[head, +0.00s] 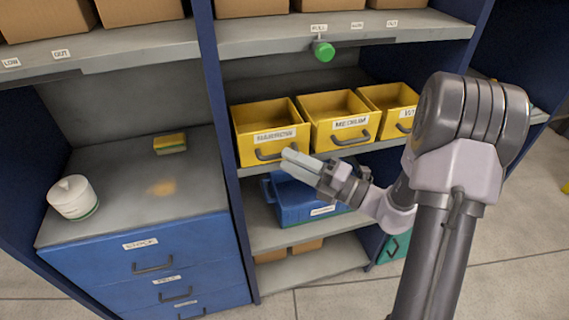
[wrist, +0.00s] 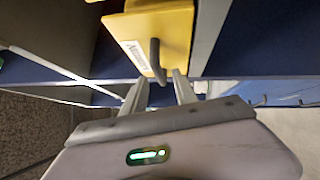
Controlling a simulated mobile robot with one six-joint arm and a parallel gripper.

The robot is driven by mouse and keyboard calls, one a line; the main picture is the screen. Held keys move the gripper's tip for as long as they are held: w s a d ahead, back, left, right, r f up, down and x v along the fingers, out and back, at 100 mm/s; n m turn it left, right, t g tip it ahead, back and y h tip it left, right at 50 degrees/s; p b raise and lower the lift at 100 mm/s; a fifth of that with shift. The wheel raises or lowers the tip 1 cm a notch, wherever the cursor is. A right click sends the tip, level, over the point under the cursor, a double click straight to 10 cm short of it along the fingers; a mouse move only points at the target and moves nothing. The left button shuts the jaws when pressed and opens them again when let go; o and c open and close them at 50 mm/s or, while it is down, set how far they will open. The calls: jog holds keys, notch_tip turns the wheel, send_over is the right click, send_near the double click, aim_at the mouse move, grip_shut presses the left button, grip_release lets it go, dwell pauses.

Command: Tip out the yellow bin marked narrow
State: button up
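The yellow bin marked narrow (head: 265,135) stands upright at the left end of a row of yellow bins on the middle shelf. Its front carries a white label and a dark bar handle (head: 270,155). My gripper (head: 291,155) is in front of the bin, close to the handle. In the wrist view the yellow bin (wrist: 172,30) fills the top, with its handle (wrist: 155,60) just ahead of my gripper (wrist: 159,86). The two fingers stand apart there, with the lower end of the handle lined up between them. Contact cannot be told. The bin's inside is partly in view.
A bin marked medium (head: 340,115) stands close on the right, with another yellow bin (head: 392,105) beyond it. A blue tote (head: 300,200) sits below. A green knob (head: 323,51) hangs from the shelf above. A white jar (head: 73,197) and a sponge (head: 170,144) stand on the left counter.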

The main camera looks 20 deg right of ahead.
jog(key=shift+x, duration=1.1)
grip_shut()
dwell(0.6)
